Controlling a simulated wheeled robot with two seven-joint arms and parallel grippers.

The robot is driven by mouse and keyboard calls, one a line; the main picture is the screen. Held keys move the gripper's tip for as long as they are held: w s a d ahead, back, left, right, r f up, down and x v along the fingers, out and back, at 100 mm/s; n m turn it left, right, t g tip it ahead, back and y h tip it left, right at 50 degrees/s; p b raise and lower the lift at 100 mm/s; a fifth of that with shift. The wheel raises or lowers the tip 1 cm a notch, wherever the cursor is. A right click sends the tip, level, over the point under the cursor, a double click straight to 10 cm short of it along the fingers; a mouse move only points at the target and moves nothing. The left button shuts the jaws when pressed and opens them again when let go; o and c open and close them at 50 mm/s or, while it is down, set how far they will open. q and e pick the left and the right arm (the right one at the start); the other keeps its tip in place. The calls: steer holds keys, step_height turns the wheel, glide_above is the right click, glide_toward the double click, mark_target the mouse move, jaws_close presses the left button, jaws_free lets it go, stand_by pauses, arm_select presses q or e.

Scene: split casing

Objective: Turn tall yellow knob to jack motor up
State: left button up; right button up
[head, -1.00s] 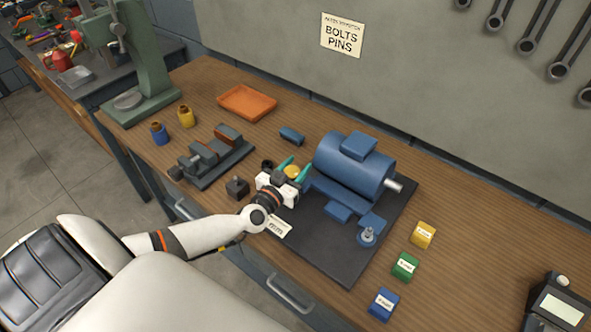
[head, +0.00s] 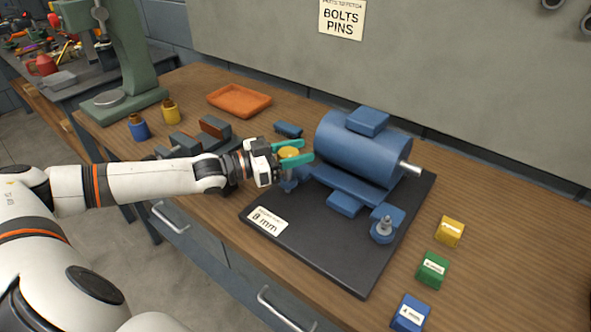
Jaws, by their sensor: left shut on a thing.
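The tall yellow knob (head: 289,153) stands at the left end of the blue motor (head: 362,148), on a blue foot beside it. My left gripper (head: 290,153) reaches in from the left, with its teal fingers on either side of the knob, shut on it. The motor sits on a dark base plate (head: 310,243) with a label reading 8 mm. A blue foot with a grey bolt (head: 383,228) is at the near right of the motor. The knob's lower part is partly hidden by the fingers. My right gripper is not in view.
Yellow (head: 450,231), green (head: 432,269) and blue (head: 410,313) labelled blocks lie right of the plate. A vise (head: 213,131), an orange tray (head: 239,100) and small blue and yellow pots stand to the left. A small blue part (head: 288,130) lies behind the knob.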

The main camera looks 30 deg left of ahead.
arm_select(q)
steer(key=shift+f+m+g+h, duration=0.15)
steer(key=shift+m+g+h, duration=0.45)
steer(key=shift+h, duration=0.1)
steer(key=g+p, duration=0.1)
steer(key=m+h+p, duration=0.1)
steer(key=m+g+h, duration=0.1)
steer(key=shift+s+d+r+g+p, duration=0.2)
steer(key=shift+d+g+p, duration=0.1)
steer(key=shift+p, duration=0.1)
steer(key=shift+f+m+g+h+p, duration=0.1)
steer(key=shift+m+g+h+p, duration=0.3)
steer(key=shift+m+g+h, duration=0.15)
steer(key=shift+s+f+m+g+h, duration=0.15)
steer(key=shift+m+g+h, duration=0.25)
steer(key=shift+g, duration=0.35)
steer(key=shift+s+d+f+m+g+h, duration=0.1)
steer(key=shift+m+g+h, duration=0.25)
steer(key=shift+g, duration=0.15)
steer(key=shift+s+f+m+g+h, duration=0.1)
steer(key=shift+m+g+h, duration=0.2)
steer(key=shift+g, duration=0.2)
steer(key=o, duration=1)
steer(key=shift+d, duration=0.1)
steer(key=shift+r, duration=0.15)
